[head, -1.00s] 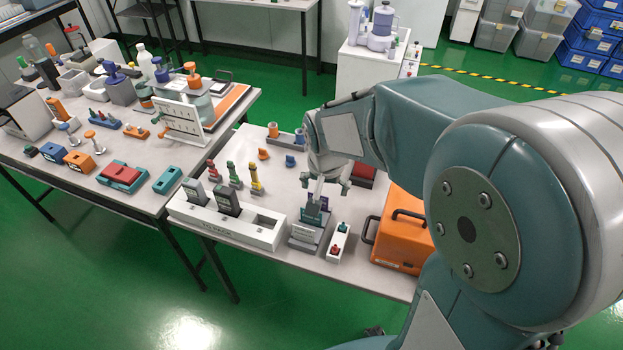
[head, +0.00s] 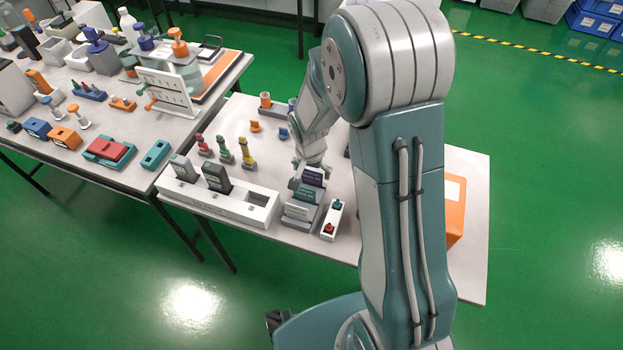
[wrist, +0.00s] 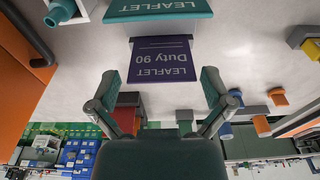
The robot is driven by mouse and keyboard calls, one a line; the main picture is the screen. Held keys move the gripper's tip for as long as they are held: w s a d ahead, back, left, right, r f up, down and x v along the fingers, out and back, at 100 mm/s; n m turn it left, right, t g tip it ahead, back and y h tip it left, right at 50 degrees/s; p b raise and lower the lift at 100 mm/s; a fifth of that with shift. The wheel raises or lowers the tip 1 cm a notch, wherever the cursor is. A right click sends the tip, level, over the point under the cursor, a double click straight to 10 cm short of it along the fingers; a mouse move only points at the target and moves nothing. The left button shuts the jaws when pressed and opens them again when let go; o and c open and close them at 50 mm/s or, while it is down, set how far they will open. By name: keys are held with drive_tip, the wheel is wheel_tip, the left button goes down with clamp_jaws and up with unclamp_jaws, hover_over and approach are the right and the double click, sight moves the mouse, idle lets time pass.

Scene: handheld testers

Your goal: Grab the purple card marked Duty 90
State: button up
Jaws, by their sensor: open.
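The purple card (wrist: 162,60) marked "LEAFLET Duty 90" shows upside down in the wrist view, just beyond my fingertips. In the head view the purple card (head: 312,177) stands at the back of a grey stepped holder (head: 298,222), behind a teal card (head: 304,194). The teal leaflet also shows at the top of the wrist view (wrist: 158,10). My gripper (wrist: 159,84) is open and empty, its two fingers spread wider than the purple card. In the head view my wrist is at the card's far side, and the fingertips are hard to make out.
A white box with red and teal buttons (head: 332,220) stands right of the holder. A white tray with dark testers (head: 218,200) is at its left. Red, green and yellow pieces (head: 225,150) stand behind the tray. An orange case (head: 454,210) is partly behind my arm.

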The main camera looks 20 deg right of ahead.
sight(311, 177)
drive_tip(key=f, duration=0.2)
drive_tip(key=shift+w+d+f, duration=0.15)
drive_tip(key=shift+d+f, duration=0.05)
drive_tip(key=shift+f, duration=0.5)
drive_tip(key=shift+a+f, duration=0.1)
drive_tip(key=shift+a, duration=0.25)
drive_tip(key=c, duration=0.4)
drive_tip(key=shift+d, duration=0.15)
drive_tip(key=shift+c, duration=0.2)
